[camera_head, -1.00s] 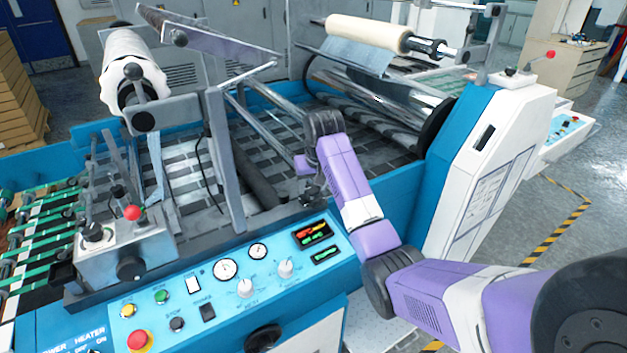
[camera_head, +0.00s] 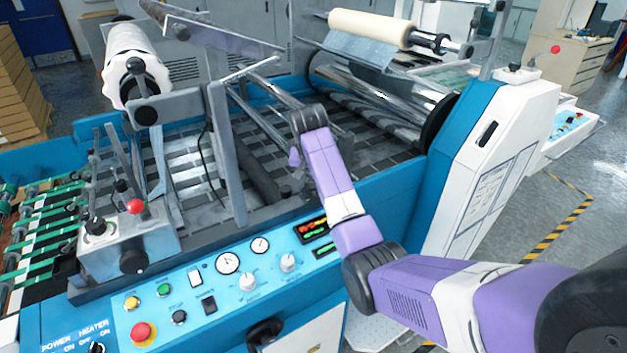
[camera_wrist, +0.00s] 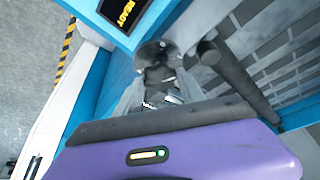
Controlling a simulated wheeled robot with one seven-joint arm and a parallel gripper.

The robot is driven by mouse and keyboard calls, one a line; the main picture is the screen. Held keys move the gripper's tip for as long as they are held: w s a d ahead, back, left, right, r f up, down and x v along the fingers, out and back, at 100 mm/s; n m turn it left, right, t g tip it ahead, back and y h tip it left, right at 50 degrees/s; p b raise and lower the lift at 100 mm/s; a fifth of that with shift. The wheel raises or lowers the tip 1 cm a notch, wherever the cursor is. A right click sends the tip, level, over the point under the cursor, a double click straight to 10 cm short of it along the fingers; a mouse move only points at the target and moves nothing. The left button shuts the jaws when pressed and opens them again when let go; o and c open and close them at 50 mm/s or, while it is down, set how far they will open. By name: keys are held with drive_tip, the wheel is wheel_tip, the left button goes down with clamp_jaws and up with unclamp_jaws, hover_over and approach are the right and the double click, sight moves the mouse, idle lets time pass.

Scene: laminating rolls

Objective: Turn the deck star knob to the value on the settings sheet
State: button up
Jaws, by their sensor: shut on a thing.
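A dark, rounded knob (camera_wrist: 153,52), which I take to be the deck star knob, sits beside the blue control panel in the wrist view. My gripper (camera_wrist: 158,80) is shut on it, with its dark fingers reaching up to the knob from the purple hand. The fingers cover part of the knob, and I cannot read any scale or value there. In the head view my purple wrist hangs over the machine's deck just behind the panel, and the knob is hidden. A printed sheet (camera_head: 490,190) is on the white side cabinet at right; its text is too small to read.
The blue control panel (camera_head: 215,318) with gauges, dials and buttons lies in front of my arm. A lever box with a red knob (camera_head: 135,207) stands at left. A grey bar (camera_wrist: 238,80) runs close beside the fingers. A cream roll (camera_head: 370,28) is at the back.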

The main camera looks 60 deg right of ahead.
drive_tip(key=o, duration=1.3)
drive_tip(key=shift+o, duration=0.2)
drive_tip(key=b+v, duration=0.1)
drive_tip(key=v, duration=0.6)
drive_tip(key=shift+r+b, duration=0.35)
drive_tip(key=shift+s+a, duration=0.1)
